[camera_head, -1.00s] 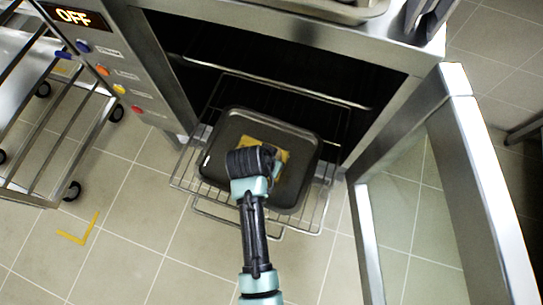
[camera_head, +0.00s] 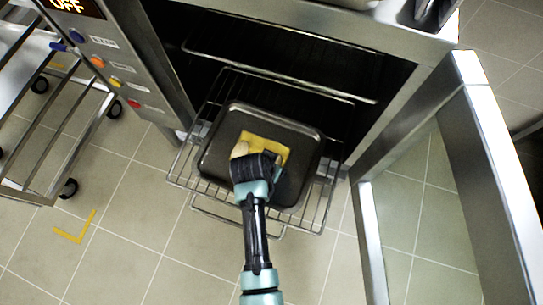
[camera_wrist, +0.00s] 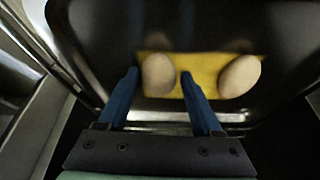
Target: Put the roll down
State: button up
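A tan, egg-shaped roll (camera_wrist: 158,74) rests on a yellow sheet (camera_wrist: 200,73) on the dark baking tray (camera_wrist: 110,35). A second similar roll (camera_wrist: 240,76) lies on the right end of the sheet. My gripper (camera_wrist: 160,73) is open, with its blue fingers either side of the left roll and small gaps showing. In the head view, my gripper (camera_head: 256,166) is over the tray (camera_head: 215,160) and partly hides the yellow sheet (camera_head: 270,148). One roll (camera_head: 240,149) shows at its left edge; the other is hidden there.
The tray sits on a wire rack (camera_head: 320,205) pulled out of the oven. The open oven door (camera_head: 480,150) stands at the right. A wheeled metal cart (camera_head: 50,130) is at the left. The tiled floor in front is clear.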

jog(key=shift+o, duration=0.8)
jog(key=shift+r, duration=0.25)
jog(key=p+v, duration=0.5)
jog(key=v, duration=0.6)
jog(key=shift+s+r, duration=0.2)
jog(key=shift+r, duration=0.15)
jog(key=shift+a, duration=0.1)
